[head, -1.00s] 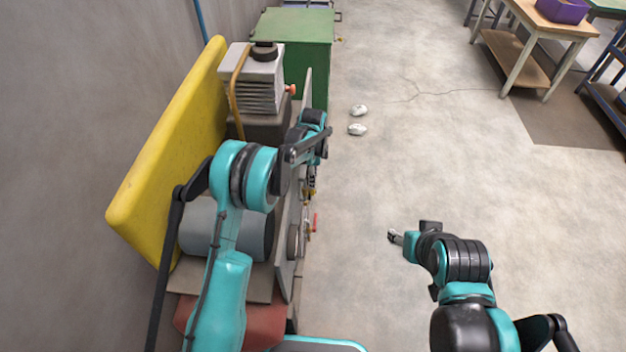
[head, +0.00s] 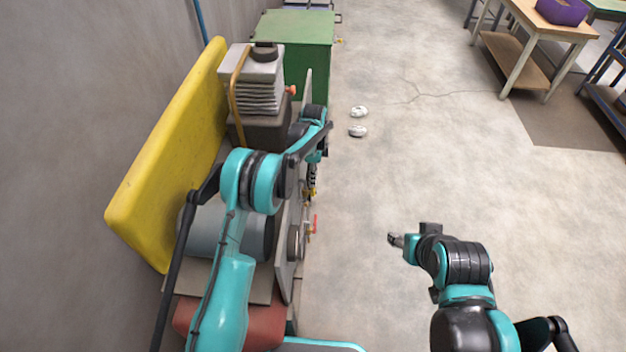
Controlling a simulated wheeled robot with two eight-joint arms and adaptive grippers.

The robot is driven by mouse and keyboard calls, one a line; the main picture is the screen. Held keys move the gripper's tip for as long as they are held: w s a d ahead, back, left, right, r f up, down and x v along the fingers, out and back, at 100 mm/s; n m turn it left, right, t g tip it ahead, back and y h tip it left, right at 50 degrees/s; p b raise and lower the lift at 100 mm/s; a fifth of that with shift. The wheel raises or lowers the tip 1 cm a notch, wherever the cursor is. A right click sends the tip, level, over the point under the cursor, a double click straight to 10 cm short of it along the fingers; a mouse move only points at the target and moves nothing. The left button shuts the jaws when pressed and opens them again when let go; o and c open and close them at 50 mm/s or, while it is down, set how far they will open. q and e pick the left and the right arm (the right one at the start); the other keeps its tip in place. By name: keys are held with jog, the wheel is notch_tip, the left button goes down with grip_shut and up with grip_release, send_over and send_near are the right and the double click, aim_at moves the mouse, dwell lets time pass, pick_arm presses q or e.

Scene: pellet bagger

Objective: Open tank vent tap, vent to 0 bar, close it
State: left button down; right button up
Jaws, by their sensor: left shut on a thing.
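The compressor stands along the wall at the left, with a red tank (head: 228,322) low down and a grey finned pump head (head: 257,90) on top. My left gripper (head: 312,190) points down at the machine's right side, by small yellow brass fittings. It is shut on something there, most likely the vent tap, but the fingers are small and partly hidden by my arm. A red handle (head: 315,224) shows just below it. A round gauge-like disc (head: 294,241) is seen edge-on, so no reading shows. My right gripper (head: 397,240) hangs over bare floor, its fingers too small to judge.
A yellow guard panel (head: 165,150) stands between machine and wall. A green cabinet (head: 296,55) stands behind. A wooden table (head: 530,40) with a purple bin (head: 562,10) is far right.

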pick_arm(q)
jog(key=shift+w+f+g, duration=0.1)
jog(key=shift+w+g, duration=0.4)
jog(key=shift+g, duration=0.2)
jog(key=c, duration=1.4)
grip_release()
jog(key=v, duration=1.2)
